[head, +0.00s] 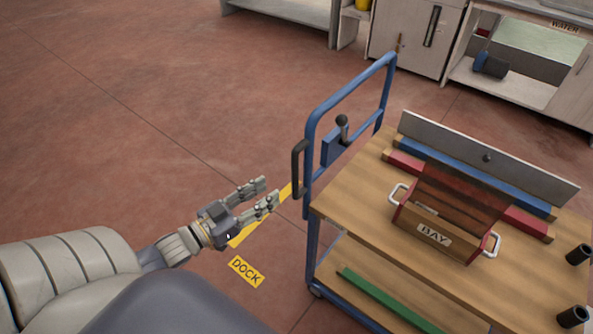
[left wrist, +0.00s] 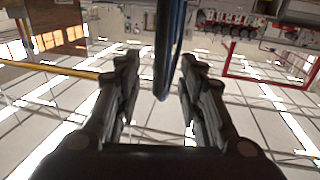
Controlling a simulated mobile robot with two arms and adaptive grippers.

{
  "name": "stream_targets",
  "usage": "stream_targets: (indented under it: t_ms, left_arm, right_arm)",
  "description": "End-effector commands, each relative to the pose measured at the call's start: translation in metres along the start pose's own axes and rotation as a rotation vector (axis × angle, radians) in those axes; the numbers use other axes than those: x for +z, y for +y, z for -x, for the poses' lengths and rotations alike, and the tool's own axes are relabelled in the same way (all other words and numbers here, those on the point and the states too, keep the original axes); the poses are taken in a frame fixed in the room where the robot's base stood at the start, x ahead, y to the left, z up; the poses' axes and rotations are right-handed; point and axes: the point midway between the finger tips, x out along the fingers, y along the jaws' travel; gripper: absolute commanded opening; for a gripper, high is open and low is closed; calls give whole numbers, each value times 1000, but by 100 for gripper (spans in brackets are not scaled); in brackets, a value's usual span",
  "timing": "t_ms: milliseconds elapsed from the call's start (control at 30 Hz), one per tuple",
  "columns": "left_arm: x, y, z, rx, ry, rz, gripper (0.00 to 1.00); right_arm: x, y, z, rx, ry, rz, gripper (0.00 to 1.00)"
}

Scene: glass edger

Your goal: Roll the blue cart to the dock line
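The blue cart (head: 310,232) stands at the right in the head view, with a tall blue push frame (head: 345,90) at its near left end. A black grip (head: 297,168) is fixed upright on the frame's left post. My left gripper (head: 271,192) is open and empty, just left of and below this grip, with its fingers pointing toward the cart. In the left wrist view, a dark and blue upright part of the cart (left wrist: 163,50) shows in the gap between the spread fingers (left wrist: 160,75). The yellow dock line (head: 250,232) runs on the floor, partly behind my gripper. My right gripper is out of view.
A yellow DOCK label (head: 246,271) lies on the floor. The cart carries a wooden BAY box (head: 440,235) with white handles, and a green bar (head: 390,300) lies on its lower shelf. Grey cabinets (head: 410,35) stand at the back. The red floor at left is clear.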

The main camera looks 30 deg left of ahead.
Motion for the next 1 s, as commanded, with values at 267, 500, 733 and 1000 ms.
stream_targets:
  t_ms: [267, 500, 733, 1000]
  left_arm:
    - [-1, -1, -36, -2, 2, -2, 36]
    - [0, -1, -73, -2, 0, -2, 36]
    - [0, -1, -98, -3, -1, 0, 36]
    - [2, -1, -105, -3, -3, -1, 36]
  right_arm:
    - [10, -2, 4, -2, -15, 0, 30]
    - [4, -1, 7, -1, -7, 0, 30]
    - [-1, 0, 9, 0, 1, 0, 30]
    - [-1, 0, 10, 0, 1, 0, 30]
